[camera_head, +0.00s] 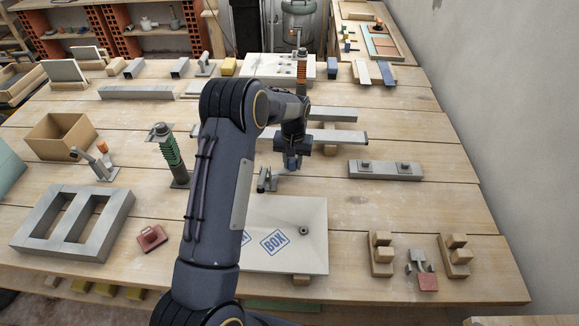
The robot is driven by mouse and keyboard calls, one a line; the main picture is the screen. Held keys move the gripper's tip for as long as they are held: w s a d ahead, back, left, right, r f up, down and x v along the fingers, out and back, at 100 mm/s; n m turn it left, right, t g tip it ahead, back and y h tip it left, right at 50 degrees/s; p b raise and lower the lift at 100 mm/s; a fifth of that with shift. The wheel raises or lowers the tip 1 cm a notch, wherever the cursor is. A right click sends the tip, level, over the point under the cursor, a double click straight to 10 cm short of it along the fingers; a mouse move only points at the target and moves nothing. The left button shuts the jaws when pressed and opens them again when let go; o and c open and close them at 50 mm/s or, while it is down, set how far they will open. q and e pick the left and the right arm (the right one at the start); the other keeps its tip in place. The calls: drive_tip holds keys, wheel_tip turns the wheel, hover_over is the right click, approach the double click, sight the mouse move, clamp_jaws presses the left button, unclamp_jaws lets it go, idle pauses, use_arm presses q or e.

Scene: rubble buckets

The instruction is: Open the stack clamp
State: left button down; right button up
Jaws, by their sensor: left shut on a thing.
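My left arm comes up from the bottom and bends over the middle of the table. Its gripper (291,163) points down just above a small grey metal clamp (267,181), at the back edge of a white board (310,215) printed with a blue BOX mark. The fingers are shut on the clamp's handle, as far as I can see; the handle is mostly hidden between them. My arm covers the left part of the board. My right gripper is out of view.
Left of my arm stand a green spring post (169,153), a clamp with an orange-tipped handle (98,157), a wooden box (61,136) and a grey two-window frame (72,221). A grey bar (385,171) and wooden brackets (454,256) lie right. Bare planks show between them.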

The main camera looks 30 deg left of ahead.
use_arm(q)
drive_tip(key=a+n, duration=0.1)
drive_tip(key=w+a+n+b, duration=0.1)
drive_tip(key=n, duration=0.1)
drive_tip(key=shift+w, duration=0.25)
drive_tip(key=shift+w+a+n+b, duration=0.25)
drive_tip(key=shift+a+n, duration=0.4)
drive_tip(key=shift+n, duration=0.45)
drive_tip(key=shift+w+a+n+b, duration=0.2)
drive_tip(key=shift+a+n, duration=0.45)
drive_tip(key=shift+n, duration=0.45)
drive_tip(key=c, duration=1.1)
unclamp_jaws()
wheel_tip(320, 180, up, 8)
drive_tip(key=shift+b, duration=0.4)
drive_tip(key=shift+f, duration=0.1)
